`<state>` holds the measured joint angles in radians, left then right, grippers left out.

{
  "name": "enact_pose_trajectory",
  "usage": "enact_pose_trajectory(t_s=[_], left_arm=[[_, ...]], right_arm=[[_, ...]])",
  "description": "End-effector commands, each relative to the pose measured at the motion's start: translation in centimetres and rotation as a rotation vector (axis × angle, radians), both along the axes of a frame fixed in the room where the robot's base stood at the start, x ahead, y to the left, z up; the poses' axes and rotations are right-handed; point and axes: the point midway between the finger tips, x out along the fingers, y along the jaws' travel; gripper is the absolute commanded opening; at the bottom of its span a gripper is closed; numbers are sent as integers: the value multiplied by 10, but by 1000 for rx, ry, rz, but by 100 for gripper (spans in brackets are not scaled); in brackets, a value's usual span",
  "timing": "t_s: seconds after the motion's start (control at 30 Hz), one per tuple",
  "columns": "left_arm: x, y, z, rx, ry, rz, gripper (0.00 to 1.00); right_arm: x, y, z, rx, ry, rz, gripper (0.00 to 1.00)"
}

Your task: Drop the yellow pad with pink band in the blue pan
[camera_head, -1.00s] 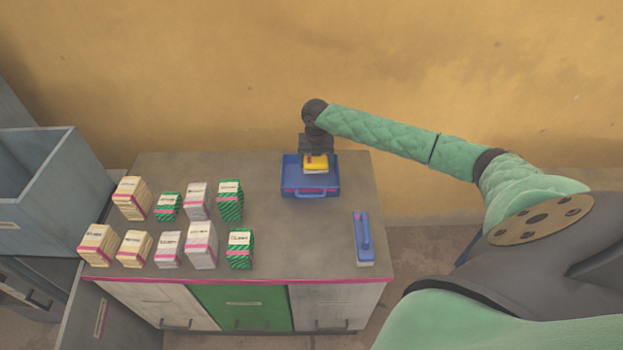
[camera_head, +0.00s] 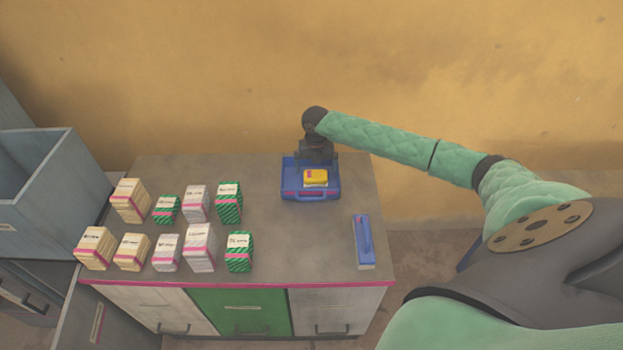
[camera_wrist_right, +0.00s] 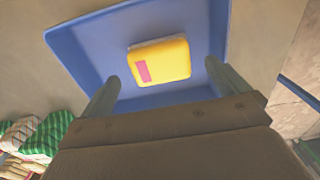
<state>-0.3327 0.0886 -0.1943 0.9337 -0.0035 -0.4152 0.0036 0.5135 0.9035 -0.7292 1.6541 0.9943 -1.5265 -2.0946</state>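The yellow pad with pink band (camera_head: 315,178) lies in the blue pan (camera_head: 326,194) at the back right of the cabinet top. In the right wrist view the pad (camera_wrist_right: 160,60) rests on the floor of the pan (camera_wrist_right: 80,62), clear of the fingers. My right gripper (camera_head: 317,161) is over the back of the pan. Its two fingers show wide apart and empty in the right wrist view (camera_wrist_right: 163,86). My left gripper is not in view.
Several beige, white and green striped boxes (camera_head: 200,245) stand on the left half of the cabinet top. A blue-handled tool (camera_head: 364,240) lies at the right front. A grey bin (camera_head: 55,180) is at the far left. The cabinet top between boxes and tool is clear.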

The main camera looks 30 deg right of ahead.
Motion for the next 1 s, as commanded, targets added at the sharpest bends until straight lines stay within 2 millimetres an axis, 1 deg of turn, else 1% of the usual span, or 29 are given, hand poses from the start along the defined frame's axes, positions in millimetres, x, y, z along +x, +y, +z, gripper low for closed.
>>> enact_pose_trajectory(t_s=[0.17, 0.27, 0.4, 0.53, 0.7, 0.8, 1.0], left_arm=[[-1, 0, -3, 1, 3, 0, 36], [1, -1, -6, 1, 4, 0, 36], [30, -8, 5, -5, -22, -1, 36], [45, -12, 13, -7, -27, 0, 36], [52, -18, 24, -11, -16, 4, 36], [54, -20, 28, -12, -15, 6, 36], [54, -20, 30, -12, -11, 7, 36]], right_arm=[[0, 0, 2, -1, -1, 0, 100], [1, -1, 10, -2, -1, 0, 100], [1, -1, 31, -2, -3, 0, 100], [1, -1, 52, -1, -2, 1, 100], [1, 0, 69, 0, 0, 1, 100], [1, 0, 75, 0, -1, 0, 100], [0, 0, 78, 0, 0, 0, 100]])
